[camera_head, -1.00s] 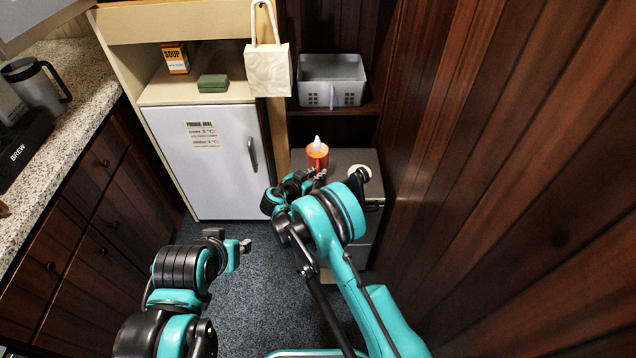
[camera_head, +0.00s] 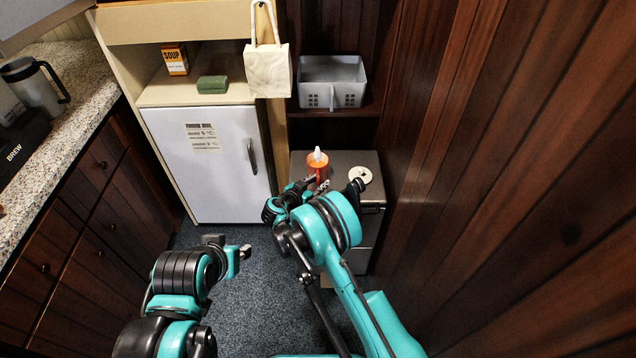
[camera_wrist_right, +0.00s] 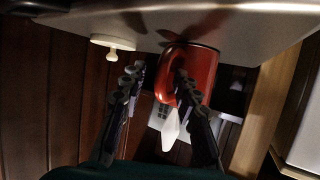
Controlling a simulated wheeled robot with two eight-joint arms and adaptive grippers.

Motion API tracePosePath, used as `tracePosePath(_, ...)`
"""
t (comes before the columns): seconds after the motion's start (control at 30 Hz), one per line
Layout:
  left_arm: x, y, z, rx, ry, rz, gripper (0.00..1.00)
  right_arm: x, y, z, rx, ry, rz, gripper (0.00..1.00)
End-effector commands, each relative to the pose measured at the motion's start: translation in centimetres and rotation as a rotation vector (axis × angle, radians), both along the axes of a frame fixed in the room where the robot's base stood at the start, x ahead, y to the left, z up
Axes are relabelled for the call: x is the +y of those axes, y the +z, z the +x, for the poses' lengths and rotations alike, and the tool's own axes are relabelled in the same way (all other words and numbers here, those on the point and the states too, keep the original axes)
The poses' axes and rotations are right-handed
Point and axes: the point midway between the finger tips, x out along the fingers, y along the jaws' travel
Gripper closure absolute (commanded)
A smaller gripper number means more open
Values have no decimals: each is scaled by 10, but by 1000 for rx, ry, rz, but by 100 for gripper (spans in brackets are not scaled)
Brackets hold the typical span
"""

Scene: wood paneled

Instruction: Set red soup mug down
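The red mug (camera_head: 318,167) stands on the grey cabinet top (camera_head: 345,158), with a white, spoon-like piece (camera_head: 317,154) sticking up from it. In the right wrist view the picture is upside down; the mug (camera_wrist_right: 201,68) appears with its base against the grey surface. My right gripper (camera_head: 308,187) is at the mug's handle side. Its two fingers (camera_wrist_right: 157,80) are spread apart, one overlapping the handle (camera_wrist_right: 168,82) in view; I cannot tell whether it touches. My left gripper (camera_head: 243,250) hangs over the floor, away from the mug; its finger gap is unclear.
A round cream lid-like disc (camera_head: 360,174) with a knob lies right of the mug on the cabinet top. A grey basket (camera_head: 332,92) sits on a shelf behind. The wood wall (camera_head: 470,150) is close on the right. A white fridge (camera_head: 205,165) stands left.

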Motion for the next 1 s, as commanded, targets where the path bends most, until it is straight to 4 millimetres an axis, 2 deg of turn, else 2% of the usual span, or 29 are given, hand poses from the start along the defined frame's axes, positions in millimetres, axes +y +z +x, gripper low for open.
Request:
tracePosePath(0.17, 0, 5, 0, 0, 0, 0, 66, 6, 7, -8, 0, 2, 0, 69)
tracePosePath(0.5, 0, 28, 0, 0, 0, 0, 66, 44, 36, -64, 0, 4, 0, 69)
tracePosePath(0.63, 0, 33, 0, 0, 0, 0, 66, 54, 44, -80, 0, 4, -1, 69)
tracePosePath(0.8, 0, 35, 0, 0, 0, 0, 66, 61, 48, -91, 0, 1, 0, 69)
tracePosePath(1.0, 0, 35, 0, 0, 0, 0, 66, 60, 50, -92, 4, 0, -1, 69)
